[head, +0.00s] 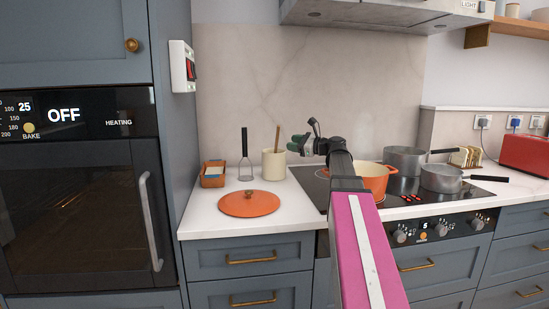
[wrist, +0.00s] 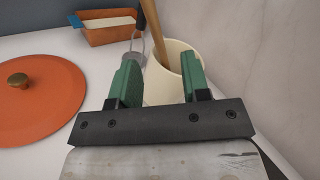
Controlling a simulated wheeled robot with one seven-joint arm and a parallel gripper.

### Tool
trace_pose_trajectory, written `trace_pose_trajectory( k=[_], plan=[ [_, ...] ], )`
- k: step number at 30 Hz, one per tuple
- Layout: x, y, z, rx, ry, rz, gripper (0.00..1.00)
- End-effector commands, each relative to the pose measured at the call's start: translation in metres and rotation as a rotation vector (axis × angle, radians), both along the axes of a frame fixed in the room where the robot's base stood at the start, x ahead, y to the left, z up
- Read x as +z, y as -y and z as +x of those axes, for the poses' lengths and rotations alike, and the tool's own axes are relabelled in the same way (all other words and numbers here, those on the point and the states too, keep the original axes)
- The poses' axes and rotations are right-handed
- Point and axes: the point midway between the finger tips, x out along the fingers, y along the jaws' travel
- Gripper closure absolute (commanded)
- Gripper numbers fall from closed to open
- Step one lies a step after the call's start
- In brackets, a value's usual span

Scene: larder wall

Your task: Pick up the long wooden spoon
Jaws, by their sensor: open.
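The long wooden spoon (head: 278,139) stands in a cream crock (head: 273,166) on the white counter, its handle sticking up above the rim. In the wrist view the spoon's handle (wrist: 154,32) leans up and to the left out of the crock (wrist: 178,60), and its lower end is hidden inside. My gripper (head: 303,145) is to the right of the crock in the head view. In the wrist view its two green fingers (wrist: 163,88) are apart with nothing held between them. The crock and handle show beyond the fingertips.
An orange lid (head: 249,204) lies on the counter in front. A masher (head: 245,160) with a black handle and an orange-brown loaf dish (head: 213,175) stand left of the crock. An orange pot (head: 372,180) and grey pans (head: 441,178) are on the hob at right. A wall rises behind.

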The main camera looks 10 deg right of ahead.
Motion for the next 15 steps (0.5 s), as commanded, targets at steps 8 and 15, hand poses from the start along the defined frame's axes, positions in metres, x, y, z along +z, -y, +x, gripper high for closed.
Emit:
trace_pose_trajectory(
  k=[8, 15],
  plan=[
    [0.0, -0.024, 0.018, 0.0, 0.0, 0.0, 0.57],
    [-0.001, -0.045, 0.032, 0.002, 0.0, 0.0, 0.57]
  ],
)
